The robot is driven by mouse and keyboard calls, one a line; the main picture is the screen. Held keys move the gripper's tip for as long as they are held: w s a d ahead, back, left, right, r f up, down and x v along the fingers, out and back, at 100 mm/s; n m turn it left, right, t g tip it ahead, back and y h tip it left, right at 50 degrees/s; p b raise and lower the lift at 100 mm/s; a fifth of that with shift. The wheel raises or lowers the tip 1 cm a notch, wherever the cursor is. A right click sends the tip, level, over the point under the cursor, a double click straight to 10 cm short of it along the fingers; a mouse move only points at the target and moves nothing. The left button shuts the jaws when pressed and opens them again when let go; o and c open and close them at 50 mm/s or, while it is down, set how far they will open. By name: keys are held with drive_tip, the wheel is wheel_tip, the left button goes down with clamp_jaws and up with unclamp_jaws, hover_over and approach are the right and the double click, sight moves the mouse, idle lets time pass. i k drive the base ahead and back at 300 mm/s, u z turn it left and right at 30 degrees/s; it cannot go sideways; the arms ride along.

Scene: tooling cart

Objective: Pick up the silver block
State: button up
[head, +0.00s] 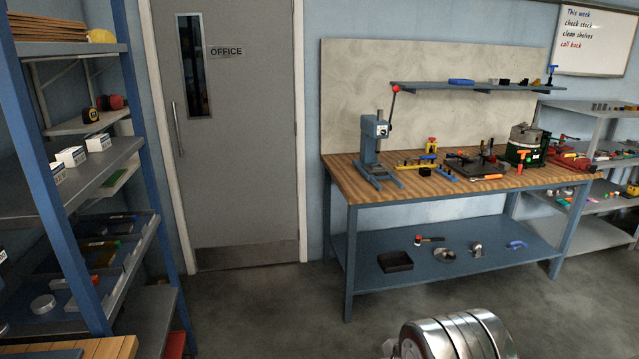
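I cannot make out a silver block for certain in the head view. Small greyish pieces (606,107) sit on the top shelf of the rack at the far right, too small to identify. The workbench (345,186) holds a blue arbor press (372,150), a green machine with a silver top (525,145) and several small coloured tools; any small block among them is not distinguishable. Round silver items (445,255) lie on the bench's lower shelf. My gripper is not in view.
A blue-framed shelf rack (95,270) with boxes and bins stands close on the left. A grey office door (235,130) is behind it. The grey floor (270,310) is clear between rack and bench. A black tray (395,261) is on the lower bench shelf.

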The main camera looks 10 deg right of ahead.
sight(505, 166)
drive_tip(key=z, duration=0.4)
drive_tip(key=i, duration=1.45)
drive_tip(key=z, duration=0.75)
drive_tip(key=i, duration=1.15)
drive_tip(key=z, duration=0.3)
